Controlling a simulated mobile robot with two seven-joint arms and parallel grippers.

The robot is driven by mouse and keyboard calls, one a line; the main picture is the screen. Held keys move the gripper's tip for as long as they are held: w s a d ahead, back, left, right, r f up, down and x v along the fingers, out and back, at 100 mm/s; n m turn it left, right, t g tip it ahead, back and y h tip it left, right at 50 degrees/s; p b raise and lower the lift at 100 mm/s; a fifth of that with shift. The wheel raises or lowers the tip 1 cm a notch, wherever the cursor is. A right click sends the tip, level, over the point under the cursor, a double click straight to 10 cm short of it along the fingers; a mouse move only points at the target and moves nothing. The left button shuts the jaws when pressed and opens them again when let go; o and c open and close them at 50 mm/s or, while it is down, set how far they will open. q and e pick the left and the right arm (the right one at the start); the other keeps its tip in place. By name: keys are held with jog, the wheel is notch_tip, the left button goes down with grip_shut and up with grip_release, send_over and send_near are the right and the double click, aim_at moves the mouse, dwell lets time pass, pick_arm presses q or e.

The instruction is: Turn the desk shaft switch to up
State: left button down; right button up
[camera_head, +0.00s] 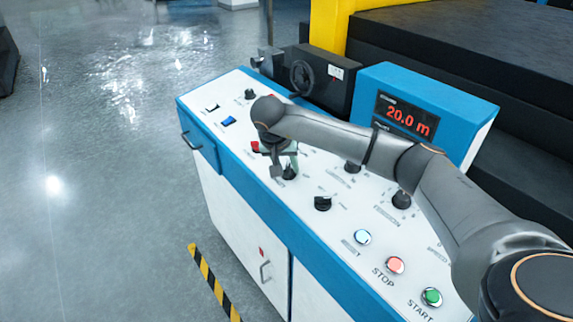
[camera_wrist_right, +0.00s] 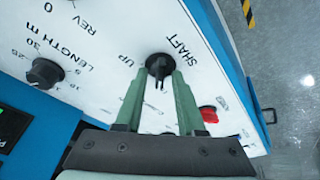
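The shaft switch (camera_wrist_right: 159,66) is a black rotary knob on the white desk panel, with the word SHAFT above it in the right wrist view. Its narrow pointer faces down in that view, while the UP label lies to its left. In the head view the knob (camera_head: 289,173) shows just below my right gripper (camera_head: 283,165). In the right wrist view the green fingers of my right gripper (camera_wrist_right: 162,79) are apart, one on each side of the knob. I cannot tell whether they touch it. My left gripper is not in view.
A red switch (camera_wrist_right: 209,114) sits close to the right finger. The length knob (camera_wrist_right: 45,72) is to the left. Other knobs, a stop button (camera_head: 396,265), a start button (camera_head: 432,297) and a display (camera_head: 405,116) reading 20.0 m are on the desk. Floor at left is clear.

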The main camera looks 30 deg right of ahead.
grip_shut()
dwell(0.4)
jog(key=m+g, duration=0.1)
jog(key=m, duration=0.4)
jog(key=shift+w+h, duration=0.1)
jog(key=shift+h, duration=0.3)
jog(key=m+g, duration=0.1)
jog(key=m, duration=0.3)
jog(key=shift+r+m, duration=0.1)
jog(key=shift+m, duration=0.3)
jog(key=m, duration=0.2)
jog(key=m+g, duration=0.1)
jog(key=m, duration=0.1)
jog(key=shift+w+g, duration=0.1)
jog(key=shift+g, duration=0.2)
jog(key=shift+m+g, duration=0.4)
jog(key=shift+m, duration=1.8)
jog(key=shift+o, duration=0.7)
grip_release()
